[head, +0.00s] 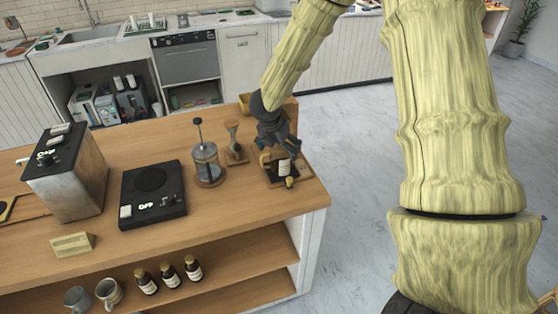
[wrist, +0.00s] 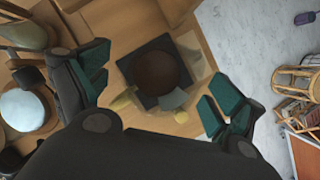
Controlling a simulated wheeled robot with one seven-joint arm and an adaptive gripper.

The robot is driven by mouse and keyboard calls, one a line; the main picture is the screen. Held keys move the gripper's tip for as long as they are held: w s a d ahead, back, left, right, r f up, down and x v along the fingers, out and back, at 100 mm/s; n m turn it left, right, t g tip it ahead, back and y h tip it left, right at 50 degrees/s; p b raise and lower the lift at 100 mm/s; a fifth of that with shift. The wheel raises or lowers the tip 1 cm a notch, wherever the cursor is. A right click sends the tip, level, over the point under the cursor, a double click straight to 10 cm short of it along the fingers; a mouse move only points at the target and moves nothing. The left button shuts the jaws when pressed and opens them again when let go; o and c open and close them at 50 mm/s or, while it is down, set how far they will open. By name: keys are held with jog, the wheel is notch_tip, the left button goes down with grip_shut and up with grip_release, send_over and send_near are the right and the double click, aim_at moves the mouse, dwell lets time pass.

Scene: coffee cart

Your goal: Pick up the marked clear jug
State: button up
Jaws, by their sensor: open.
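My gripper (head: 277,138) is above the right end of the wooden counter, pointing down, with its fingers spread. In the wrist view the open fingers (wrist: 160,92) stand on either side of a dark square base (wrist: 134,63) with a round brown shape (wrist: 155,73) on it.
A French press (head: 207,169) and a wooden stand (head: 236,153) are close on the left. Further left are a black hot plate (head: 153,187) and a metal machine (head: 69,174). Bottles (head: 168,276) and mugs (head: 109,293) stand on the lower shelf. The counter's right edge is near.

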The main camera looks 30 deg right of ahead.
aim_at(281, 154)
jog(key=f, duration=0.1)
jog(key=f+p, duration=0.1)
jog(key=f, duration=0.1)
jog(key=shift+d+f, duration=0.15)
jog(key=shift+d, duration=0.2)
jog(key=shift+p+x, duration=0.35)
jog(key=shift+x, duration=0.6)
jog(key=c, duration=1.1)
